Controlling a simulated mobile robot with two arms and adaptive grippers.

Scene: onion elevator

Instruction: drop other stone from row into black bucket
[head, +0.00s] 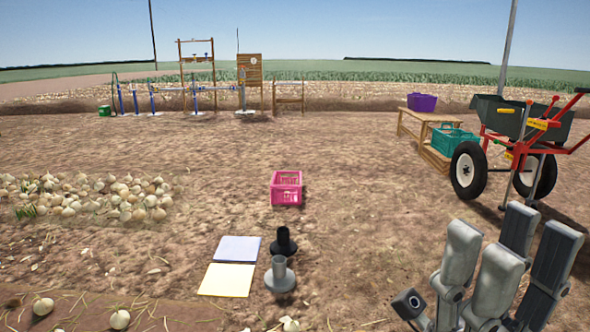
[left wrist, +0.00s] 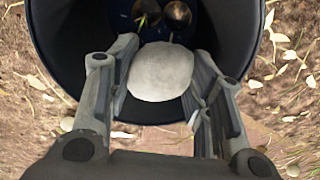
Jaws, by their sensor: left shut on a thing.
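In the left wrist view, a pale, rounded stone (left wrist: 160,72) sits between the fingers of my left gripper (left wrist: 163,88), which is shut on it. The stone is over the mouth of the black bucket (left wrist: 62,52), within its rim as seen from above. Two brownish round things (left wrist: 177,14) lie in the bucket. The stone hides part of the bucket's inside. The bucket and my left gripper do not show in the head view. My right gripper (head: 510,240) is at the lower right of the head view, fingers up, apart and empty.
A pink crate (head: 286,188) stands mid-ground. Grey and black funnel-like pieces (head: 280,277) stand beside a yellow sheet (head: 227,281) and a pale sheet (head: 238,249). Onions (head: 120,200) lie in a bed at left. A wheelbarrow (head: 520,125) stands at right.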

